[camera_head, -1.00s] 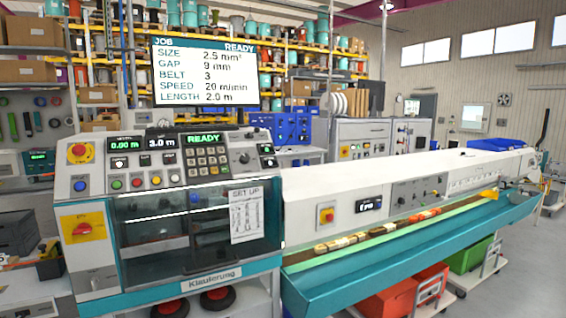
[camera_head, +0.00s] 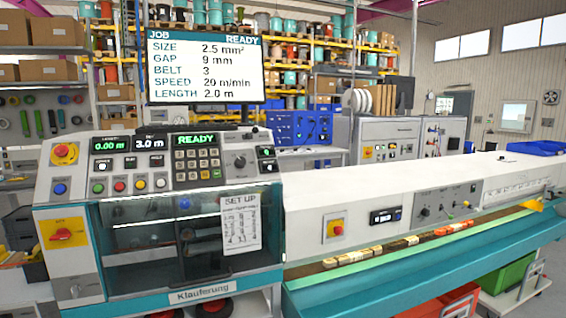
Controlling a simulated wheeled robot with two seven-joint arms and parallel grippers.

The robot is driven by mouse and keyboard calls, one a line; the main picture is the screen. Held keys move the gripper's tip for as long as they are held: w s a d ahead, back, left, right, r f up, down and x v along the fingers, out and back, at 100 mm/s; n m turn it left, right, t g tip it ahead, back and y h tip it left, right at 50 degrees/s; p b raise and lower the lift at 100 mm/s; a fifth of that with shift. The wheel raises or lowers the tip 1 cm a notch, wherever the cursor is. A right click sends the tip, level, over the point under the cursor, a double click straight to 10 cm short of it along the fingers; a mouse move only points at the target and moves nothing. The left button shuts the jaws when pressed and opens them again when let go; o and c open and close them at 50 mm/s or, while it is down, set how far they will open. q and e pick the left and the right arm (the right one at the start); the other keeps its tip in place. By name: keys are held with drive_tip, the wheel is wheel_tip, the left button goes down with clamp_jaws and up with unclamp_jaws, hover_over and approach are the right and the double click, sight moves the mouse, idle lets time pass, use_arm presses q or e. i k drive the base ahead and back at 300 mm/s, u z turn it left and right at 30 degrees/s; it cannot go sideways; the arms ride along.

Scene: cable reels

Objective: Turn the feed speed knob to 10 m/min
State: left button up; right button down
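The cutting machine's control panel (camera_head: 180,165) stands at the left. A black round knob (camera_head: 240,160) sits at the panel's right, beside the keypad (camera_head: 195,165); its label is too small to read. More small dark knobs (camera_head: 424,212) sit on the long white feed housing (camera_head: 310,205) at the right, also with unreadable labels. I cannot tell which knob sets feed speed. The job screen (camera_head: 205,68) above the panel reads READY, with SPEED looking like 20 m/min and LENGTH 2.0 m. Neither of my grippers is in view.
A red emergency stop (camera_head: 65,153) and several coloured buttons line the panel. A clear cover (camera_head: 150,235) with a SET UP sheet (camera_head: 240,222) is below it. A teal trough (camera_head: 400,275) runs along the front right. Grey floor (camera_head: 535,300) shows at far right.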

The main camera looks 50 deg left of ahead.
sight(239, 163)
drive_tip(key=u, duration=0.35)
drive_tip(key=i, duration=1)
drive_tip(key=u, duration=0.75)
